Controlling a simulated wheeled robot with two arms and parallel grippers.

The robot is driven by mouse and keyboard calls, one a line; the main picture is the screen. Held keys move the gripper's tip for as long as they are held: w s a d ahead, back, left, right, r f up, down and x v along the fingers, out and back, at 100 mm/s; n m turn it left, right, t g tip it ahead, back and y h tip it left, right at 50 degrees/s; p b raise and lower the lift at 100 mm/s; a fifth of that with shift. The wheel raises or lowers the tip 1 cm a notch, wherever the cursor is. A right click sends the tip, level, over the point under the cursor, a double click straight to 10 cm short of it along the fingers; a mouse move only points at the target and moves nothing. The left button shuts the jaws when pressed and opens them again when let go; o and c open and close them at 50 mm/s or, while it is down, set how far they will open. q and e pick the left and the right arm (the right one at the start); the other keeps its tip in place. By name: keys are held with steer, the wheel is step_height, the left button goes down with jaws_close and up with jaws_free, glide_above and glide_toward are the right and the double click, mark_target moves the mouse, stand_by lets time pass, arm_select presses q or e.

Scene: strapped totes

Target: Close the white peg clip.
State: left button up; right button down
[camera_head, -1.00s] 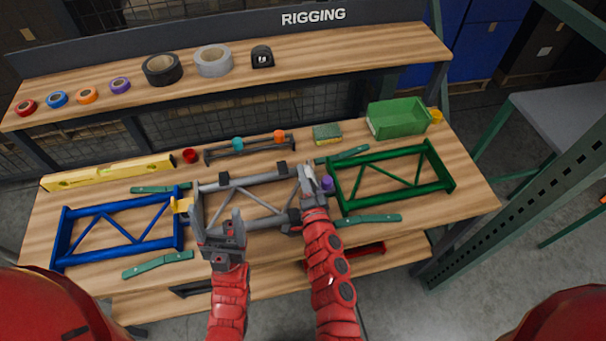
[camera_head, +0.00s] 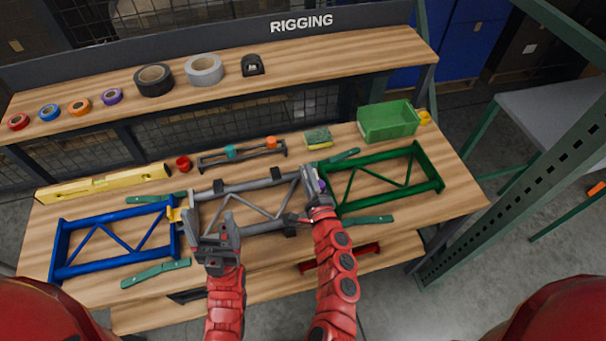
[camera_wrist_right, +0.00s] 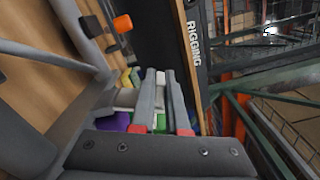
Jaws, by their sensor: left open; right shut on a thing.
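My right gripper (camera_head: 311,187) is at the joint between the grey truss frame (camera_head: 257,183) and the green truss frame (camera_head: 428,160). In the right wrist view its two fingers (camera_wrist_right: 161,100) are close together, with a small white part, apparently the white peg clip (camera_wrist_right: 160,79), between them. The clip is mostly hidden by the fingers, so I cannot tell how far it is closed. A purple piece (camera_head: 321,185) sits beside that gripper. My left gripper (camera_head: 212,225) is open and empty, over the left front of the grey frame.
A blue truss frame (camera_head: 57,250) stands at left, with a yellow clip (camera_head: 174,215) at its joint with the grey frame. Green flat bars (camera_head: 155,272) lie around the frames. A green bin (camera_head: 388,121), a sponge (camera_head: 318,137) and a yellow level (camera_head: 103,184) are along the back.

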steer(key=m, duration=0.1)
steer(key=d+m, duration=0.1)
steer(key=m, duration=0.1)
steer(key=shift+w+d+f, duration=0.1)
steer(key=shift+w+d, duration=0.1)
steer(key=shift+d, duration=0.1)
steer(key=m, duration=0.1)
steer(key=d+m, duration=0.1)
steer(key=m, duration=0.1)
steer(key=shift+w+d+f+m, duration=0.15)
steer(key=shift+d+f+m, duration=0.1)
steer(key=shift+f+m, duration=0.1)
steer(key=m, duration=0.1)
steer(key=d+f+m, duration=0.1)
steer(key=m, duration=0.1)
steer(key=shift+w+d, duration=0.15)
steer(key=shift+w, duration=0.05)
steer(key=shift+w+d+f+m, duration=0.1)
steer(key=shift+f+m, duration=0.15)
steer(key=shift+m, duration=0.4)
steer(key=shift+s+d+f+m, duration=0.1)
steer(key=shift+d+f+m, duration=0.1)
steer(key=shift+m, duration=0.45)
steer(key=shift+w+d+f+m, duration=0.1)
steer(key=shift+f+m, duration=0.15)
steer(key=shift+m, duration=0.4)
steer(key=c, duration=0.9)
jaws_free()
